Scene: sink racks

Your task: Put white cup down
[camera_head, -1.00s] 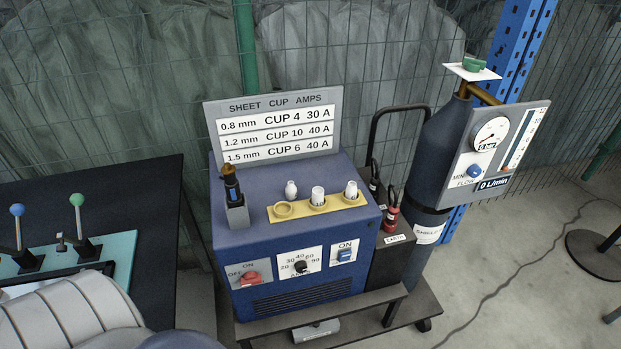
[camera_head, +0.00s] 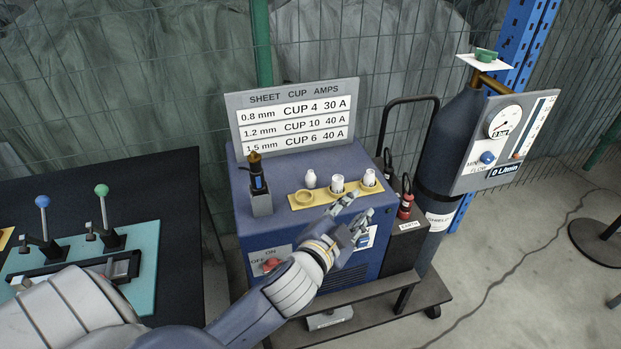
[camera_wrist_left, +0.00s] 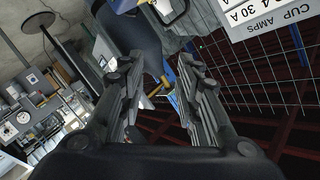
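A small white cup (camera_head: 310,179) stands upright on the blue machine's top, just behind a yellow holder (camera_head: 320,197). Two more white cups, a middle one (camera_head: 337,184) and a right one (camera_head: 369,178), stand in the holder; its left ring (camera_head: 302,198) is empty. My left gripper (camera_head: 358,210) is in front of the holder's right half, over the machine's front edge, and hides part of the front panel. In the left wrist view its two fingers (camera_wrist_left: 158,80) are apart with nothing held between them. My right gripper is not in view.
A dark torch (camera_head: 257,175) stands in a grey block left of the cups. A sign (camera_head: 293,118) with cup numbers rises behind them. A gas cylinder (camera_head: 455,140) with a gauge panel (camera_head: 505,138) stands at the right. A lever table (camera_head: 150,190) is at the left.

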